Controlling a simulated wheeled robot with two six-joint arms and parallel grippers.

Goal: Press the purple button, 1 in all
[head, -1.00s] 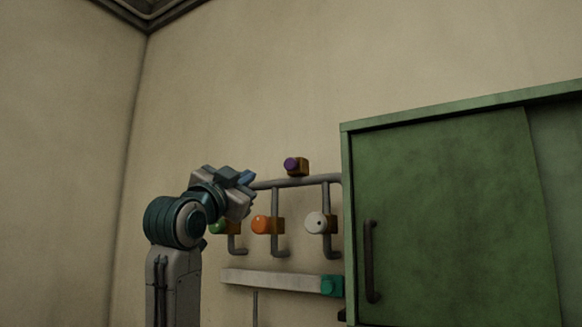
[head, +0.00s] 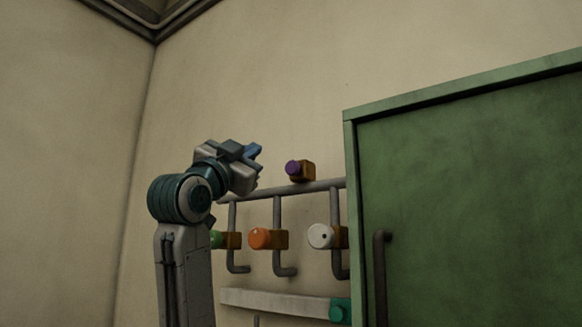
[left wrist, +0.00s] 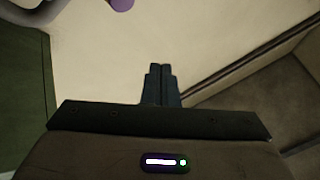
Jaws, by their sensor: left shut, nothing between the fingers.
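The purple button (head: 293,167) sits on a small brown-yellow block on the wall, above a horizontal grey pipe. In the left wrist view a purple round part (left wrist: 122,4) shows at the top edge, cut off by the frame. My left gripper (head: 257,152) is left of the purple button and slightly higher in the head view, apart from it. Its fingers (left wrist: 160,72) are together with nothing between them. My right gripper is not in view.
Below the pipe are an orange button (head: 261,239), a white button (head: 320,236) and a partly hidden green button (head: 216,239). A teal block (head: 340,310) ends a pale rail (head: 275,301). A green cabinet (head: 460,190) stands at the right. The upper wall is bare.

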